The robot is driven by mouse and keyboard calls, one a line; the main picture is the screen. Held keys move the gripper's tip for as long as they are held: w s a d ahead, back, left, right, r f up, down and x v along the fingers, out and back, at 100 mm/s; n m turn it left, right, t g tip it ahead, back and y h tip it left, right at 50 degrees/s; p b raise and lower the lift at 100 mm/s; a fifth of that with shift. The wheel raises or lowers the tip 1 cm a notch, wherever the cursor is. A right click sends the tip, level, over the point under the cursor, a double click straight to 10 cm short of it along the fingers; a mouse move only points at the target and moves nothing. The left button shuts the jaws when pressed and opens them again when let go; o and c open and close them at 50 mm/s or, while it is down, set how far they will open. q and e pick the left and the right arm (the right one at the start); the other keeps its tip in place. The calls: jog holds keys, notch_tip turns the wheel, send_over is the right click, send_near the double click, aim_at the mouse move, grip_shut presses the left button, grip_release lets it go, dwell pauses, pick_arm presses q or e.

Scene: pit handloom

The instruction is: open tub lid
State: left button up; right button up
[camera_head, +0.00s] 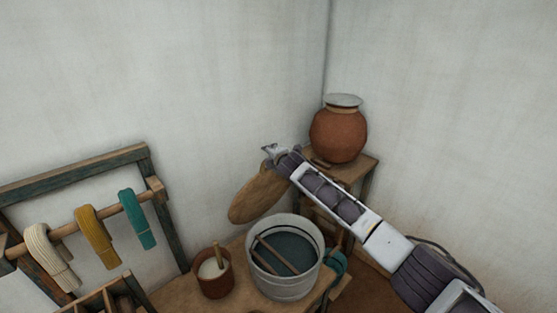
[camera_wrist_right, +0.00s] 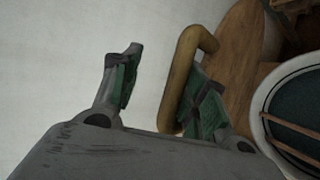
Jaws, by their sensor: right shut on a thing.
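The tub (camera_head: 285,290) is a pale grey bucket on the low wooden bench. It is open at the top and shows dark blue-green contents with wooden sticks across it. The round wooden lid (camera_head: 257,198) is off the opening, steeply tilted behind and left of the tub. I cannot tell whether its lower edge touches anything. My right gripper (camera_head: 271,154) is at the lid's upper edge, shut on its handle. In the wrist view the handle (camera_wrist_right: 190,62) is a bent wooden bar at the right gripper's fingers (camera_wrist_right: 165,95). My left gripper is not in view.
A brown pot (camera_head: 215,281) with white contents and a stick stands left of the tub. A clay jar (camera_head: 338,135) sits on a stool behind. A rack with yarn hanks (camera_head: 97,238) is at the left. White walls close the corner.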

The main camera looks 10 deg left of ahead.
jog(key=v, duration=0.9)
jog(key=shift+s+r, duration=0.2)
jog(key=shift+s, duration=0.05)
dwell(0.5)
dwell(0.3)
